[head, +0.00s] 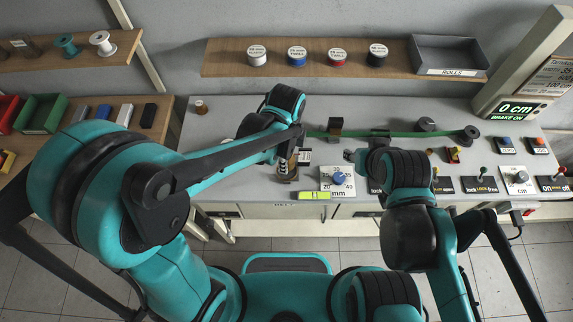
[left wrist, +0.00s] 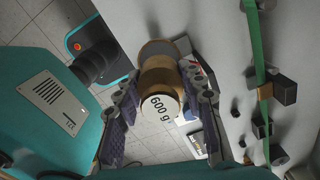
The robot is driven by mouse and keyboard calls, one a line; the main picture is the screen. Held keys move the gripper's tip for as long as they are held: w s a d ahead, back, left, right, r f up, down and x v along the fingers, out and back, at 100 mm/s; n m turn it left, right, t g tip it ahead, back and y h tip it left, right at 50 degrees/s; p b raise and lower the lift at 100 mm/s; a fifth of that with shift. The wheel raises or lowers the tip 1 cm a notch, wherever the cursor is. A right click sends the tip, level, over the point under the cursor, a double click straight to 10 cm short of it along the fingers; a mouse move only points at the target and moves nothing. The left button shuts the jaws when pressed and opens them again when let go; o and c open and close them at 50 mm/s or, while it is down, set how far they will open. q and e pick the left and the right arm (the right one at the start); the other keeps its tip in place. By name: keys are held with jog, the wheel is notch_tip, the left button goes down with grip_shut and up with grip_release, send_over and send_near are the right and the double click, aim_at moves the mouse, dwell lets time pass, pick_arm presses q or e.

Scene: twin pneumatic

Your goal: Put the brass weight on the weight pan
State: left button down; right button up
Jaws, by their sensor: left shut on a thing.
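The brass weight (left wrist: 157,82), a cylinder with a white "600 g" label on its end, is between the fingers of my left gripper (left wrist: 160,98) in the left wrist view. The fingers press on it from both sides. A round grey-brown disc (left wrist: 158,47) shows just beyond the weight; I cannot tell whether they touch, or if it is the weight pan. In the head view my left gripper (head: 291,150) points down over the bench, above a small brown part (head: 286,174). My right gripper (head: 354,156) is near the bench's middle, small and partly hidden by its arm.
A green belt (head: 400,134) runs across the bench past a dark block (head: 335,125). Another small labelled brass piece (head: 200,107) stands at the bench's back left. A shelf (head: 225,62) holds several rolls.

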pick_arm(q)
jog(key=shift+f+b, duration=0.45)
jog(key=shift+f, duration=1.45)
jog(key=shift+f, duration=0.15)
jog(key=c, duration=0.9)
grip_release()
